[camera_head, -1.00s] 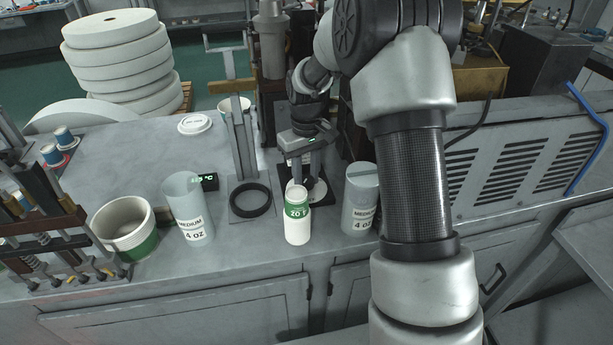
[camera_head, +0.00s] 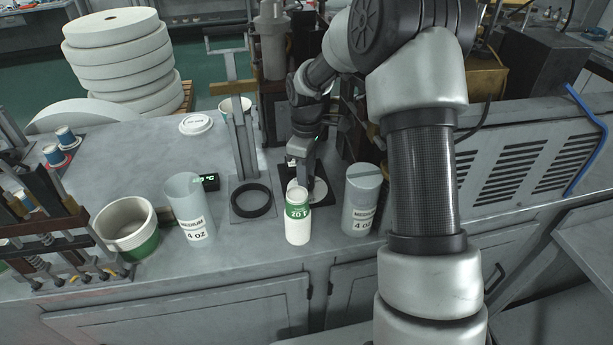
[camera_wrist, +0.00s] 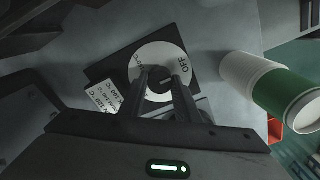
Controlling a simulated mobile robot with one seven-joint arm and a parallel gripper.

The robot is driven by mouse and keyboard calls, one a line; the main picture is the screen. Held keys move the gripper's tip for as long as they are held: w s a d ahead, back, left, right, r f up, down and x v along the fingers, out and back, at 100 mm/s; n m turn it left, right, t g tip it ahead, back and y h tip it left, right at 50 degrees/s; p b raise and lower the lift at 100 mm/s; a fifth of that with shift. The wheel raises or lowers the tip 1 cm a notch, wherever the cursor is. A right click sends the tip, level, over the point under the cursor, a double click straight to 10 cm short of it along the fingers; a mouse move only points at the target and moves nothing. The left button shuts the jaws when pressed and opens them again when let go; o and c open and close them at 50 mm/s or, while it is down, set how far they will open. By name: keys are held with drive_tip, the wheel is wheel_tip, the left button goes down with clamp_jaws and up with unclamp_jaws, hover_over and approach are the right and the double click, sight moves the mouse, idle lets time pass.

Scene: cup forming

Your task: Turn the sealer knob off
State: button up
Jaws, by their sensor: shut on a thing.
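The sealer's white dial plate (camera_wrist: 162,52) lies on a dark square base in the wrist view, with "OFF" printed at its upper right and a partly readable temperature mark at its left. The dark knob (camera_wrist: 164,86) is at its middle, between my fingers. My gripper (camera_wrist: 165,74) is shut on the knob from above. In the head view my gripper (camera_head: 303,178) reaches down behind the white and green cup stack, and the dial plate (camera_head: 319,191) shows only in part. The knob is hidden there, and its exact pointing is hard to tell.
The white and green cup stack (camera_head: 298,222) stands close in front of the dial. A "MEDIUM 4 OZ" cylinder (camera_head: 361,205) stands to its right, another (camera_head: 190,208) to the left. A black ring (camera_head: 251,200) and a small green-lit display (camera_head: 208,182) lie left of the dial.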

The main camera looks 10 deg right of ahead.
idle(0.4)
drive_tip(key=o, duration=1)
drive_tip(key=shift+o, duration=0.2)
drive_tip(key=shift+r, duration=0.1)
wheel_tip(320, 180, up, 17)
drive_tip(key=shift+r, duration=0.15)
